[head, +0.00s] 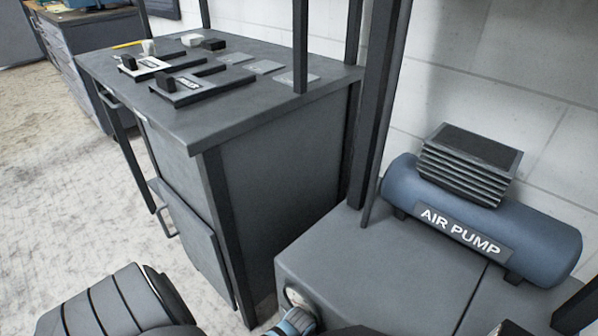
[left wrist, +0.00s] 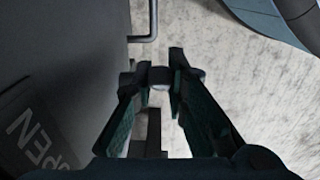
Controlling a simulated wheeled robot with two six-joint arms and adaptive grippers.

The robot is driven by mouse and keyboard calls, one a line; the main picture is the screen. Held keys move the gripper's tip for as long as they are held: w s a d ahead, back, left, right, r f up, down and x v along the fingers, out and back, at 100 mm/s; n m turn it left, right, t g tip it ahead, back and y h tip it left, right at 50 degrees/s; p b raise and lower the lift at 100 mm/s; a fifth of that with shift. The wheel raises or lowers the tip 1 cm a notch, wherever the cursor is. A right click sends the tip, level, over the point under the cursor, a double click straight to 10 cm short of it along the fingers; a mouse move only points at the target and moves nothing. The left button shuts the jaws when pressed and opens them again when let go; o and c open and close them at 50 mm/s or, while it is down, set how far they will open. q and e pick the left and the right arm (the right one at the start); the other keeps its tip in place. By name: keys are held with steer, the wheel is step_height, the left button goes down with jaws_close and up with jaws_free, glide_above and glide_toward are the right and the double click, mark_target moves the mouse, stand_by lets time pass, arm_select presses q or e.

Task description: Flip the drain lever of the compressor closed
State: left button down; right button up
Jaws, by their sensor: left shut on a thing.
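The compressor is a blue tank (head: 400,180) with a ribbed dark block on top and an AIR PUMP label, lying on a grey cabinet (head: 330,245) at the right of the head view. In the left wrist view, my left gripper (left wrist: 159,76) is shut on a small pale rounded piece, seemingly the end of the drain lever (left wrist: 159,75). The rest of the lever is hard to tell from the dark parts below. An OPEN label (left wrist: 35,140) shows on the dark surface at left. The left fingertips cannot be made out in the head view. My right gripper is not in view.
A grey workbench (head: 270,110) with dark flat fixtures stands at the left of the cabinet. Dark upright posts (head: 378,90) rise between bench and compressor. A bent metal handle (left wrist: 152,22) is beyond the left fingertips. Pale floor is open at left.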

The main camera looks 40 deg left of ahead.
arm_select(q)
steer(key=shift+a+r, duration=0.1)
steer(key=shift+a+r+h+p, duration=0.15)
steer(key=shift+a+h+p, duration=0.05)
steer(key=shift+h+p, duration=0.25)
steer(key=shift+a+h, duration=0.3)
steer(key=shift+h, duration=0.35)
steer(key=shift+a+h, duration=0.2)
steer(key=shift+h, duration=0.2)
steer(key=shift+a+h, duration=0.15)
steer(key=shift+h, duration=0.25)
steer(key=a+h+b, duration=0.1)
steer(key=h+b, duration=0.2)
steer(key=shift+a+r+b, duration=0.15)
steer(key=shift+a+b, duration=0.05)
steer(key=shift+b, duration=0.1)
steer(key=shift+s, duration=0.1)
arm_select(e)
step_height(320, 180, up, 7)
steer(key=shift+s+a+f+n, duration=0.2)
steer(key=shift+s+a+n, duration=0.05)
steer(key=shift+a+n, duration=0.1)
